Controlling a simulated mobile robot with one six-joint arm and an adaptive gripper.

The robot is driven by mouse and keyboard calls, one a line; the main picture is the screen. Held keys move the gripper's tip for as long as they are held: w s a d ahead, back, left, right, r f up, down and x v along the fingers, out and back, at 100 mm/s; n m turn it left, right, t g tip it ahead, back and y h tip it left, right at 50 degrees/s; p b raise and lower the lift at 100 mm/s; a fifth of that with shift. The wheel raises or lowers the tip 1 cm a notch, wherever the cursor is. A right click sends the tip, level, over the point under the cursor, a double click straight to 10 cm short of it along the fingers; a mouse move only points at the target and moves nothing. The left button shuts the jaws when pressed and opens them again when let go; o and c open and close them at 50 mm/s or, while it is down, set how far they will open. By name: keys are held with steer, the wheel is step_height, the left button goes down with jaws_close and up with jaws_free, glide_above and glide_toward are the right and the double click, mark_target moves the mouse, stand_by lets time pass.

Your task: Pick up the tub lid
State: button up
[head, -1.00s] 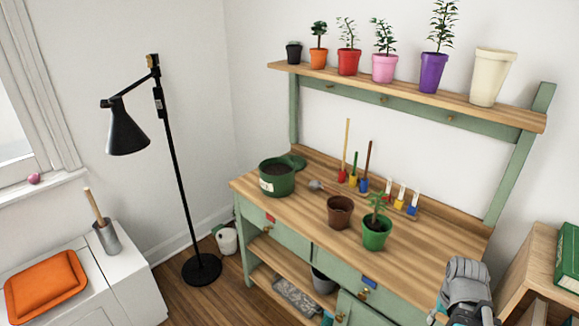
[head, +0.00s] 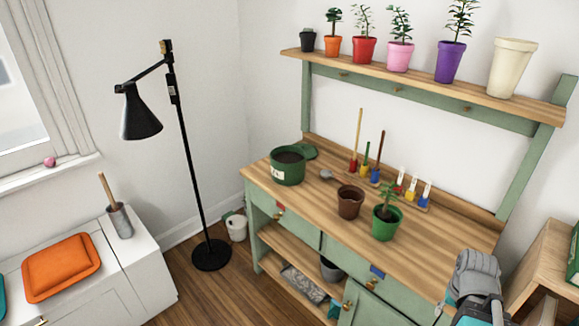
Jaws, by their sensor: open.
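A green lid (head: 306,151) shows at the back left of the bench top, behind and right of a green tub (head: 288,167). The lid is partly hidden by the tub, and I cannot tell whether it leans on it or lies flat. The tub is open, holds dark soil and has a white label. A grey part of my arm (head: 476,275) rises from the bottom edge at the lower right, far from the lid. My gripper's fingers do not show.
The wooden bench top (head: 300,203) also holds a brown pot (head: 350,204), a green plant pot (head: 385,224), a trowel (head: 332,177) and several tools along the back. A shelf of pots (head: 440,86) hangs above. A black floor lamp (head: 190,160) stands left of the bench.

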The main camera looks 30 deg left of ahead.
step_height(320, 180, up, 11)
steer(key=p, duration=1)
steer(key=shift+f+p, duration=0.15)
steer(key=shift+p, duration=0.2)
steer(key=shift+o, duration=0.6)
steer(key=shift+d, duration=0.15)
